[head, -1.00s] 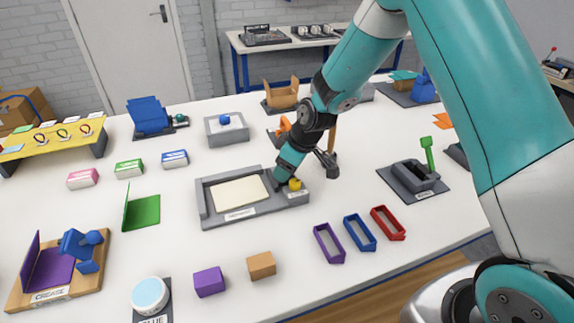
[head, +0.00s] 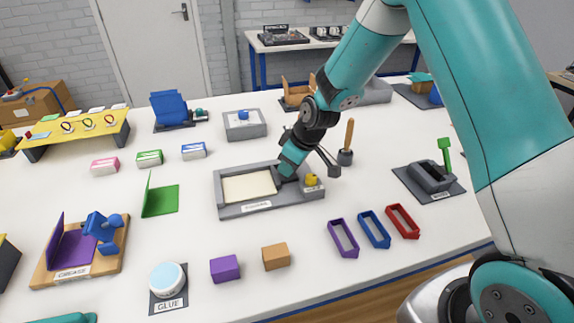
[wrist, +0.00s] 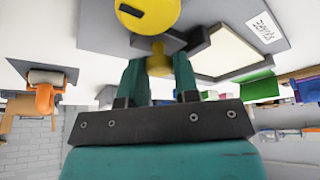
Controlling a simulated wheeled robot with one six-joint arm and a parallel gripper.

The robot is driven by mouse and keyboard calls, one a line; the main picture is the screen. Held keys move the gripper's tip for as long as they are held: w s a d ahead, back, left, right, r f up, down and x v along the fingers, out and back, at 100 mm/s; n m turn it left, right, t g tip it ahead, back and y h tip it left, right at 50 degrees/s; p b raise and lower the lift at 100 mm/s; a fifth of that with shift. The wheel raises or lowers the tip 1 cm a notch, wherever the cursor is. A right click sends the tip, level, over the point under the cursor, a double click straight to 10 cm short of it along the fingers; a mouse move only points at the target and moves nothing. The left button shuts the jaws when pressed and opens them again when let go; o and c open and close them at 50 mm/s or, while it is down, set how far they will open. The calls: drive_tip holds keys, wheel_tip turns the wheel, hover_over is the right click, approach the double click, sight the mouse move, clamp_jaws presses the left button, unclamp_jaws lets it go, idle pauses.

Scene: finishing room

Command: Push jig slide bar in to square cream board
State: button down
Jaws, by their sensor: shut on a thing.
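The grey squaring jig (head: 232,211) lies on the white table, with the cream board (head: 248,187) flat inside its raised walls. The dark slide bar (head: 290,186) is at the board's right side; it looks close against it, but I cannot tell whether they touch. My gripper (head: 288,172) reaches down at the bar. In the wrist view my gripper (wrist: 158,75) is shut on the slide bar's yellow post (wrist: 158,61). A round yellow knob (head: 311,180) stands at the jig's right end; it fills the top of the wrist view (wrist: 148,14). The cream board (wrist: 222,48) also shows there.
Purple, blue and red frames (head: 374,230) lie in front to the right. Purple (head: 224,268) and orange-brown (head: 276,257) blocks lie in front. A green angled plate (head: 160,200) stands to the left. A pot with a wooden handle (head: 346,156) stands behind right.

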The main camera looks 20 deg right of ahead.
drive_tip(key=c, duration=0.8)
unclamp_jaws()
drive_tip(key=shift+c, duration=0.2)
drive_tip(key=shift+r, duration=0.1)
drive_tip(key=b+v, duration=0.2)
drive_tip(key=v, duration=1.5)
drive_tip(key=shift+s+r, duration=0.1)
drive_tip(key=s+a+g, duration=0.1)
drive_tip(key=s+a, duration=0.2)
drive_tip(key=s, duration=0.5)
drive_tip(key=s+a+r+g+y, duration=0.1)
drive_tip(key=s+a, duration=0.3)
drive_tip(key=s, duration=0.5)
drive_tip(key=s+a+r+m+g, duration=0.1)
drive_tip(key=s+a, duration=0.3)
drive_tip(key=s, duration=0.4)
drive_tip(key=shift+s+r, duration=0.15)
drive_tip(key=shift+s, duration=0.1)
